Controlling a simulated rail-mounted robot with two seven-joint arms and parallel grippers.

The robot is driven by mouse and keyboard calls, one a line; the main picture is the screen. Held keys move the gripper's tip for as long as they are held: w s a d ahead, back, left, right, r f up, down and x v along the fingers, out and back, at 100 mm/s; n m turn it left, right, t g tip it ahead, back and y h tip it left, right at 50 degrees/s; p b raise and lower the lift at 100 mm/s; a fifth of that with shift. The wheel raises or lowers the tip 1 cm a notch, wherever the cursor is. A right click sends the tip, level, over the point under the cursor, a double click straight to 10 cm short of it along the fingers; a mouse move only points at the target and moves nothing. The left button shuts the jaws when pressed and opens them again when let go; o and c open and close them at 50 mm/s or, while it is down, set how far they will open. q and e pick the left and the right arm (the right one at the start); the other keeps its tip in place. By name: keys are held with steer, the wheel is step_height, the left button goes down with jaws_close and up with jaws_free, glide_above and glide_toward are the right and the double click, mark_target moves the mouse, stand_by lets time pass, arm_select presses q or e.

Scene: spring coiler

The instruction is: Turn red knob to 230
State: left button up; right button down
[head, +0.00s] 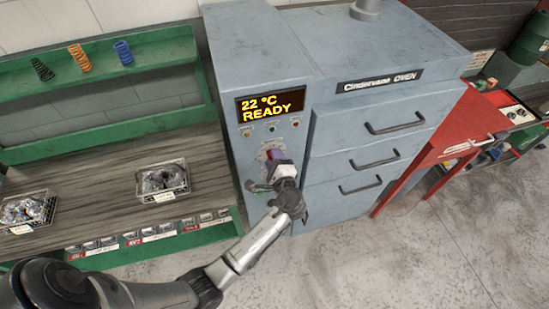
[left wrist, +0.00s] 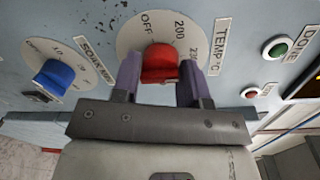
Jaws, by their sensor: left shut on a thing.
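The red knob (left wrist: 159,64) sits on a white dial marked OFF, 200 and a partly hidden value starting with 2, labelled TEMP °C (left wrist: 220,47). In the left wrist view my left gripper (left wrist: 158,78) has its two purple-grey fingers on either side of the knob, shut on it. In the head view my left gripper (head: 277,160) is at the oven's control panel and hides most of the dial. The display (head: 270,104) reads 22 °C READY. Which mark the knob points to is hard to tell. My right gripper is not in view.
A blue knob (left wrist: 54,74) on a SOAK dial is left of the red knob in the wrist view. The grey oven (head: 375,140) has several handled drawers. A wooden bench (head: 110,165) holds wire baskets; a green shelf (head: 100,65) carries springs. A red table (head: 445,140) stands right.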

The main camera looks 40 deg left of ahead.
arm_select(q)
steer(key=shift+r, duration=0.2)
steer(key=o, duration=0.9)
steer(key=shift+f, duration=0.1)
steer(key=shift+d, duration=0.1)
steer(key=shift+b+v, duration=1.3)
steer(key=shift+v, duration=5.55)
